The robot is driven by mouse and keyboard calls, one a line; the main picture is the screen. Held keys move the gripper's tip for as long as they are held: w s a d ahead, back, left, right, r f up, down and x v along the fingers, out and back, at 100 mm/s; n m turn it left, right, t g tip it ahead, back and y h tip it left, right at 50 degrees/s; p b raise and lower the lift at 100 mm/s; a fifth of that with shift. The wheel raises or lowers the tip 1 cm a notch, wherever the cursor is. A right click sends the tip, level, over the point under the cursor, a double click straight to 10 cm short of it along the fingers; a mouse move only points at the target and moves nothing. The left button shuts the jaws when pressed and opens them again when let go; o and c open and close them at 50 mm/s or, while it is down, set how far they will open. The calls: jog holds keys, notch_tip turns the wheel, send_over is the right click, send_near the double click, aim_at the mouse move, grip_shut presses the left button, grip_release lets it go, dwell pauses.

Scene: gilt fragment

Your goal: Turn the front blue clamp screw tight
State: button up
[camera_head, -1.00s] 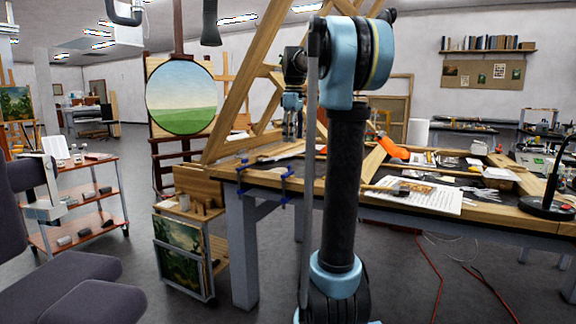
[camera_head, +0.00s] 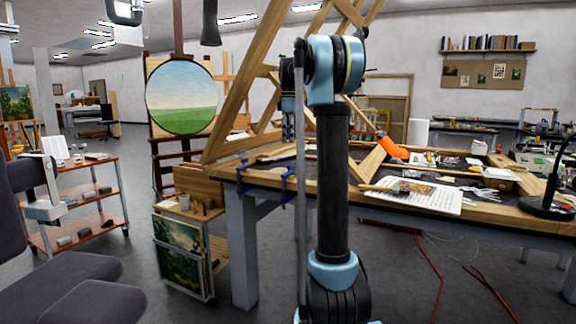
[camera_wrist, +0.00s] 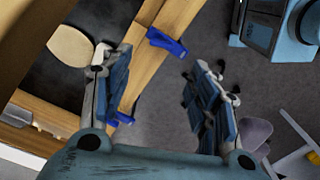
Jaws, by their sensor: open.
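Two blue clamps sit on the wooden table's front edge, the left one (camera_head: 242,170) near the corner and the right one (camera_head: 287,178) beside it. Their screws hang below the edge. The wrist view shows one blue clamp (camera_wrist: 166,42) beyond and between my fingertips, and another (camera_wrist: 121,118) lower, beside the left finger. My gripper (camera_wrist: 150,64) is open and empty, above the table edge, with its fingers apart from the upper clamp. In the head view it hangs above the right clamp, partly hidden by my arm. The clamp screws are not clear in the wrist view.
The table (camera_head: 500,217) carries a large slanted wooden frame (camera_head: 245,70), papers (camera_head: 425,199) and an orange tool (camera_head: 391,149).

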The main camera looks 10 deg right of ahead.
aim_at(289, 168)
notch_tip(289, 168, down, 12)
jog(key=shift+r, duration=0.2)
dwell(0.4)
jog(key=c, duration=1.1)
